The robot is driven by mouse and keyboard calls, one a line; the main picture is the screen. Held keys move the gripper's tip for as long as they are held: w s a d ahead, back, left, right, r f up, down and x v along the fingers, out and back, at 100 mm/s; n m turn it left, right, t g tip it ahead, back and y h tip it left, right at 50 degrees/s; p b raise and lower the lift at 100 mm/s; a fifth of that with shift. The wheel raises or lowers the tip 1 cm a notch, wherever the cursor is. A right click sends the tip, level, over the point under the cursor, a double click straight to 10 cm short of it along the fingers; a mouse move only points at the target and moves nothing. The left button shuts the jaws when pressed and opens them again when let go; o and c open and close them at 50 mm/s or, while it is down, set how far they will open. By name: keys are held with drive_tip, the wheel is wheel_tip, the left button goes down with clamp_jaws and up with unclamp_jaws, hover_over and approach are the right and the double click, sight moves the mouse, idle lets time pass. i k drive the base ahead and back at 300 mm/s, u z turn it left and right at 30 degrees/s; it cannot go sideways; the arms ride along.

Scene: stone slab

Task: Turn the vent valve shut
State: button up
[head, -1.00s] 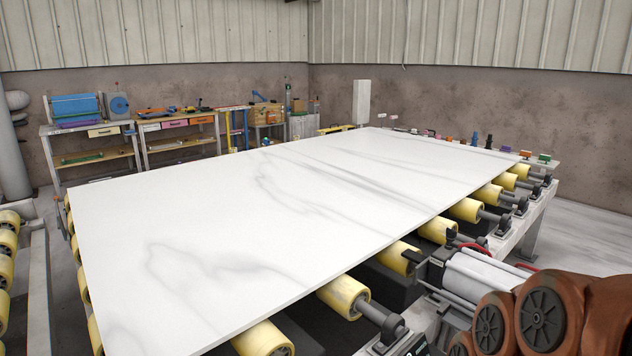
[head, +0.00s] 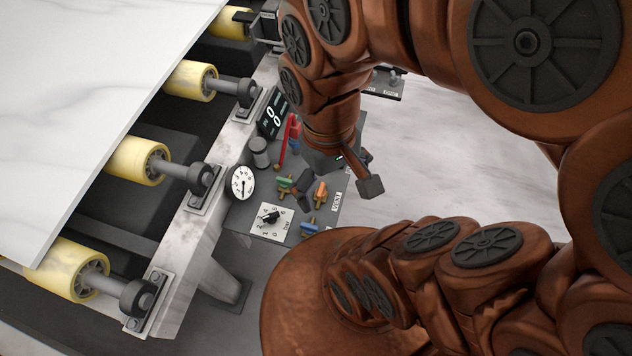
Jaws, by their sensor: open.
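A dark control panel (head: 250,217) on the machine's side carries small coloured valve handles. They are a green one (head: 284,184), an orange one (head: 320,193) and a blue one (head: 309,228). A red lever (head: 284,138) stands farther back. I cannot tell which handle is the vent valve; the small labels are too blurred to read. My gripper (head: 337,188) is open and empty, hanging over the panel beside the green and orange handles. Its body hides part of the panel behind them. Whether a finger touches any handle is unclear.
The panel also has a round gauge (head: 242,184), a white dial with a black knob (head: 269,217) and a digital display (head: 272,113). The white slab (head: 80,90) lies on yellow rollers (head: 137,160) at the left. The floor (head: 440,150) right of the panel is clear.

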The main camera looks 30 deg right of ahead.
sight(320, 192)
drive_tip(key=k, duration=1)
drive_tip(key=u, duration=0.3)
drive_tip(key=i, duration=0.45)
drive_tip(key=u, duration=0.55)
